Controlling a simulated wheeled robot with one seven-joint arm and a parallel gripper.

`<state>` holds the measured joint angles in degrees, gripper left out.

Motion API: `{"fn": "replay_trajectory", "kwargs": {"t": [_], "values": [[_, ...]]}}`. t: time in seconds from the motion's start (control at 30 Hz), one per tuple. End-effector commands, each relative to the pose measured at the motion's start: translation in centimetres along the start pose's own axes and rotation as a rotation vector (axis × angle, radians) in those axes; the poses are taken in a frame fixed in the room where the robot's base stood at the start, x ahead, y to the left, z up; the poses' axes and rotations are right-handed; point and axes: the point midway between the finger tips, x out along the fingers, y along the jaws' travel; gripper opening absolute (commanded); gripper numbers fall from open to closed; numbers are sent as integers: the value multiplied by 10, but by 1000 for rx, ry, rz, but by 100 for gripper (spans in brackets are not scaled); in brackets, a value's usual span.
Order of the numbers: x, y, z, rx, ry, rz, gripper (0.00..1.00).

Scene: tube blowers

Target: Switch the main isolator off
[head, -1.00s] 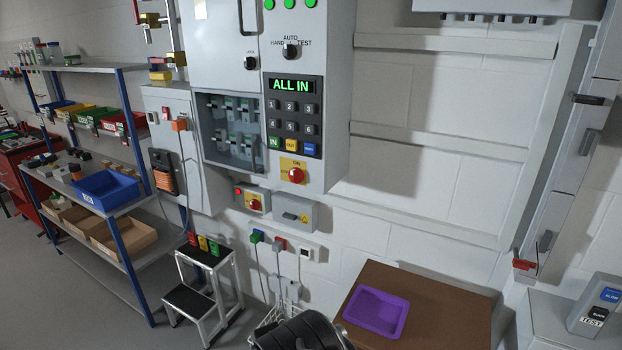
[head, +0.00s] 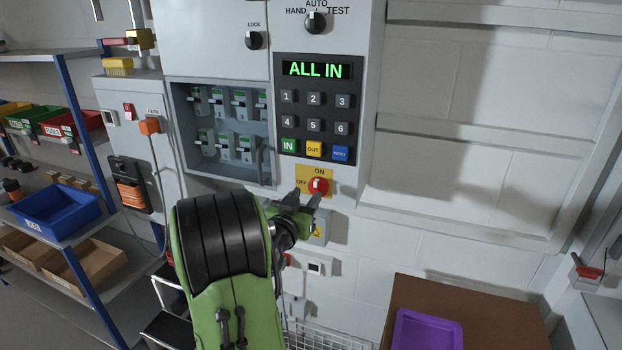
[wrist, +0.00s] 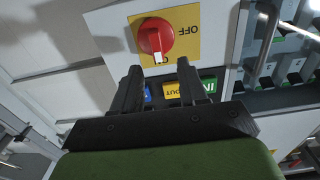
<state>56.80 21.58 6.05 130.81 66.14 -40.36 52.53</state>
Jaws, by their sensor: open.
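The main isolator is a red rotary knob (head: 318,186) on a yellow plate marked ON at the top and OFF at the left, below the keypad. Its white mark points up towards ON. The wrist view shows the knob (wrist: 155,36) upside down, with the white mark towards the partly hidden ON label. My gripper (head: 306,198) is open and empty, its fingertips just in front of the plate's lower part. In the wrist view my gripper (wrist: 158,66) has a fingertip on each side of the line to the knob. Contact is not visible.
Above the knob is a keypad (head: 314,125) under a display (head: 316,69) reading ALL IN. A glazed breaker window (head: 222,133) is to the left. A grey box (head: 318,228) sits below, partly behind my gripper. A purple tray (head: 428,330) lies on a brown surface at lower right.

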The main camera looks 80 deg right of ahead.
Motion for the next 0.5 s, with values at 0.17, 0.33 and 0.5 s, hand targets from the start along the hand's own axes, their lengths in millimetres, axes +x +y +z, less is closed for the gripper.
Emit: {"fn": "replay_trajectory", "kwargs": {"t": [0.17,0.33,0.5], "values": [[37,0,-4,0,-1,2,43],[50,0,-1,0,-1,0,43],[50,-1,0,0,-1,-1,43]]}}
